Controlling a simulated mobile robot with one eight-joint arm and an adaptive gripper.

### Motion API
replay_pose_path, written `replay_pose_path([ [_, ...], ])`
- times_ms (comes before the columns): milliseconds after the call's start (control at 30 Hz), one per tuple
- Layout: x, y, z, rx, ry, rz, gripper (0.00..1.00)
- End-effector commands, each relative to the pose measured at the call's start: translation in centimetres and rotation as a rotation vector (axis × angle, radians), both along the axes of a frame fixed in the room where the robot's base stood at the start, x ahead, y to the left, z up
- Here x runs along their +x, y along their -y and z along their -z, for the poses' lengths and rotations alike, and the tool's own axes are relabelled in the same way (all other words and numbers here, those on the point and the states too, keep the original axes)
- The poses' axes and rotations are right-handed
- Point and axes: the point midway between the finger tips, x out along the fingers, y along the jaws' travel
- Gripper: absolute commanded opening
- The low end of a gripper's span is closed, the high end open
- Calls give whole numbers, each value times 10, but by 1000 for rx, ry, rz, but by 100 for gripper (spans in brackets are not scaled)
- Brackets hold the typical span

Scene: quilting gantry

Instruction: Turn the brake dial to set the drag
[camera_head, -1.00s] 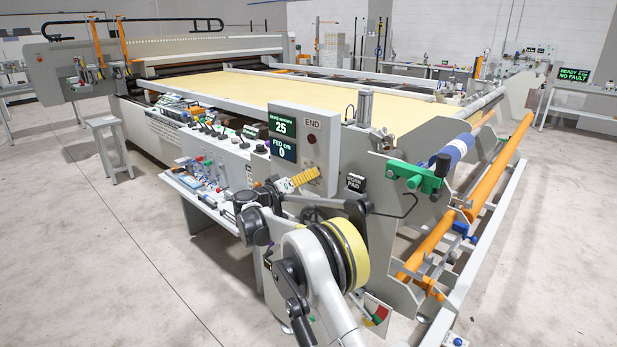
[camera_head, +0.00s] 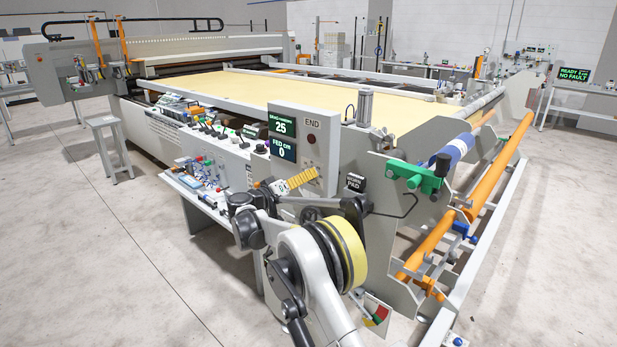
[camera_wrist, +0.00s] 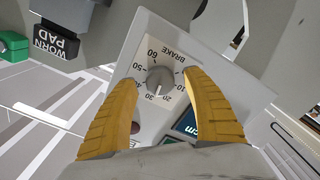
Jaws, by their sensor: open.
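The brake dial (camera_wrist: 160,80) is a grey round knob on a pale panel (camera_wrist: 146,30), with a scale marked from 10 to 60 around it. Its pointer mark faces roughly between 20 and 30. My gripper (camera_wrist: 160,86) is open, with one yellow ribbed finger on each side of the dial. I cannot tell whether either finger touches it. In the head view, my gripper (camera_head: 300,180) is at the lower part of the grey control box (camera_head: 324,160). The dial is not discernible there.
A dark display (camera_wrist: 188,124) and a dark red button (camera_wrist: 135,127) sit close to the fingers. A black WORN PAD block (camera_wrist: 56,42) and a green part (camera_wrist: 12,45) lie to the left. In the head view, a tool shelf (camera_head: 203,196) stands left of my arm.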

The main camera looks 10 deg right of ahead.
Motion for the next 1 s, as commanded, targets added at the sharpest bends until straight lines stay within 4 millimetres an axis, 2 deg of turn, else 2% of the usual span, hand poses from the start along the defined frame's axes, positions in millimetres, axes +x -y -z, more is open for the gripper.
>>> replay_pose_path([
  [100, -16, -24, 0, 0, 0, -4, 58],
  [300, -41, -58, -1, 0, 0, -3, 58],
  [500, -56, -78, -1, 0, 0, -1, 58],
  [867, -59, -81, -1, 0, 0, 0, 58],
  [1000, -63, -72, -8, 19, -27, 1, 58],
])
